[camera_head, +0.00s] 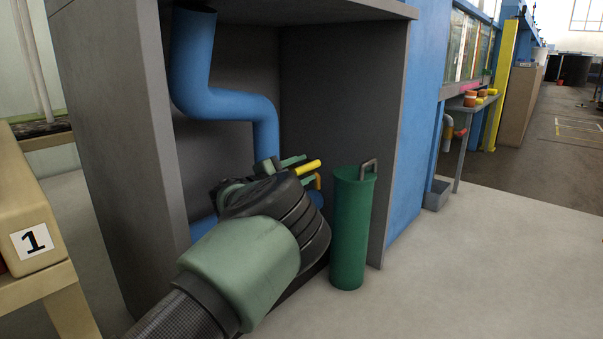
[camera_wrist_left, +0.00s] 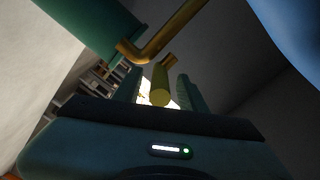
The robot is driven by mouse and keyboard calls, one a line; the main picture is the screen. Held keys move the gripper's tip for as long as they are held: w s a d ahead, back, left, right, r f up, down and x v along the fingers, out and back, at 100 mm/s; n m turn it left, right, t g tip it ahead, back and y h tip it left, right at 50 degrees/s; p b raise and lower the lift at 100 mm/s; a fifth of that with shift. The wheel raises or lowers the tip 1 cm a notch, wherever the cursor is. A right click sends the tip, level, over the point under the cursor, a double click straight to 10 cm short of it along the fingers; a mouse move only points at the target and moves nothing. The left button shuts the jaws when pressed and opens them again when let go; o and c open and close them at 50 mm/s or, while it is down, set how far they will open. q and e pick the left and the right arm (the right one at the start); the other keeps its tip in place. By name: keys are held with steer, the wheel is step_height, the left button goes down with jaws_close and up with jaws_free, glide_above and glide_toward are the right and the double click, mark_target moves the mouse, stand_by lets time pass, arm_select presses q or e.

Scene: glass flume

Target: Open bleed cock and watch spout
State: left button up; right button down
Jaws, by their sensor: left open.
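My left gripper (camera_head: 293,171) reaches into the grey recess, low by the blue pipe (camera_head: 195,70). Its fingers are open, with the yellow cock handle (camera_head: 308,167) between them. In the left wrist view the handle's end (camera_wrist_left: 160,86) shows between the two green fingers (camera_wrist_left: 160,92); whether they touch it I cannot tell. A bent brass spout (camera_wrist_left: 160,40) shows just beyond, and a bit of it shows below the handle in the head view (camera_head: 318,182). The cock's body is hidden behind my gripper. My right gripper is not in view.
A tall green cylinder (camera_head: 351,235) with a grey handle stands upright on the floor, right of my left gripper. Grey panels wall the recess at left (camera_head: 120,130) and right. A tan stand marked 1 (camera_head: 40,225) is at far left.

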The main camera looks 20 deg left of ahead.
arm_select(q)
jaws_close()
stand_by(1.3)
